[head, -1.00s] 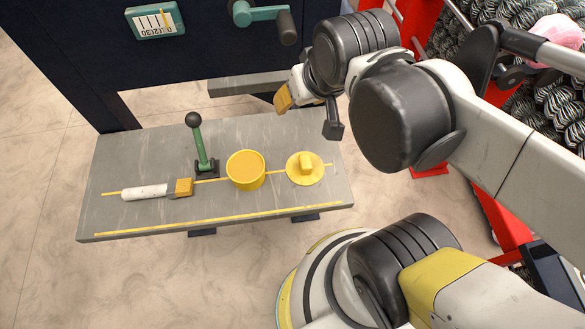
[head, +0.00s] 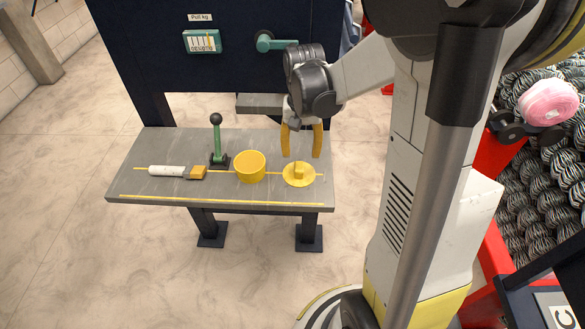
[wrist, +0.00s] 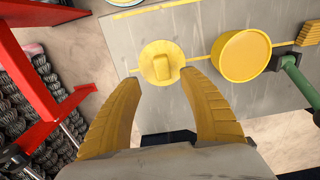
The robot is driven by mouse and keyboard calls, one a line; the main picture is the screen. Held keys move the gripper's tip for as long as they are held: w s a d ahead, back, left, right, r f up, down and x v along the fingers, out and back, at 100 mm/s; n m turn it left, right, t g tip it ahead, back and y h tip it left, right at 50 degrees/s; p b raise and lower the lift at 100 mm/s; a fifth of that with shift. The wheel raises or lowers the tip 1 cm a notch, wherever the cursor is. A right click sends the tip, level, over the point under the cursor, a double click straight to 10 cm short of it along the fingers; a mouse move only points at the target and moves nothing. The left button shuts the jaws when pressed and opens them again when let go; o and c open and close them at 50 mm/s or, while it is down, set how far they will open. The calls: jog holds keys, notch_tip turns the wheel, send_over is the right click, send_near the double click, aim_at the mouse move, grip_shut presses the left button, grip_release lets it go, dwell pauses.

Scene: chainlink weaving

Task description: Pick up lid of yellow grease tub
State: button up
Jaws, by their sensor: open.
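The yellow lid (head: 299,175) lies flat at the right end of the grey bench, with a raised block-shaped handle on top. In the wrist view the lid (wrist: 161,62) shows beyond my open fingers, with nothing between them. The yellow grease tub (head: 250,167) stands open just left of the lid in the head view, filled with yellow grease; it also shows in the wrist view (wrist: 240,55). My gripper (head: 302,156) is open and points down, above and behind the lid, apart from it. Its yellow fingers (wrist: 155,85) spread to either side of the lid's handle.
A brush with a white handle (head: 166,171) and a green lever with a black knob (head: 217,140) are left of the tub on the bench (head: 140,188). A dark cabinet (head: 150,60) stands behind. A red rack (wrist: 45,90) is beside the bench.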

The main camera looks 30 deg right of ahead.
aim_at(299, 166)
jog(key=f+b, duration=0.1)
jog(key=f, duration=0.2)
jog(key=f+b, duration=0.2)
jog(key=f, duration=0.2)
jog(key=shift+w+a+f, duration=0.1)
jog(key=shift+w, duration=0.1)
jog(key=shift+c, duration=0.5)
jog(key=c, duration=1)
